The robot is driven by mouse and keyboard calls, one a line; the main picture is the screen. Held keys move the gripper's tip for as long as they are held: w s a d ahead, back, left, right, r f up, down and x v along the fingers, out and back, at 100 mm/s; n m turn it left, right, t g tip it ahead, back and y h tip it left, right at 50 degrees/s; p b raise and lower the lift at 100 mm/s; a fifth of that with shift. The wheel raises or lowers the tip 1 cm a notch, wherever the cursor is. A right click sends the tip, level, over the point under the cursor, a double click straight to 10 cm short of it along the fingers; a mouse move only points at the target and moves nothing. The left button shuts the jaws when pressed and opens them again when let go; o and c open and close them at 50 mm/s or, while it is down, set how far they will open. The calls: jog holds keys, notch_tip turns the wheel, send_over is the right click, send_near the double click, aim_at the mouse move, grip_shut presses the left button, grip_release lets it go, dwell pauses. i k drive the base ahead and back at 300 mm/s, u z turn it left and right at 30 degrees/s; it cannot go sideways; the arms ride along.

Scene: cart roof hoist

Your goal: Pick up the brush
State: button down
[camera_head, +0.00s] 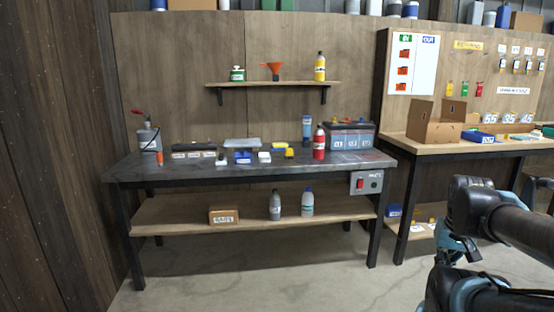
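I cannot make out a brush for certain in the head view. Several small items lie on the dark workbench top (200,178): a blue piece (243,157), a small white piece (264,156), a yellow piece (279,144), a yellow-topped piece (289,152) and a small grey piece (222,159). A thin orange item (160,158) stands near the left end. They are too small to identify. My black and teal arm shows at the lower right, away from the bench. My gripper's fingers do not show.
A red bottle (319,143), a battery-like box (349,138) and a pump can (149,138) stand on the bench. A wall shelf (290,83) hangs above. A second table (455,149) with a cardboard box (436,122) is at right. The floor before the bench is clear.

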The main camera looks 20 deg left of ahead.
aim_at(289, 154)
jog(key=u, duration=0.7)
jog(key=k, duration=1.05)
jog(key=u, duration=0.25)
jog(key=i, duration=1)
jog(key=z, duration=0.05)
jog(key=k, duration=0.15)
jog(key=u, duration=0.05)
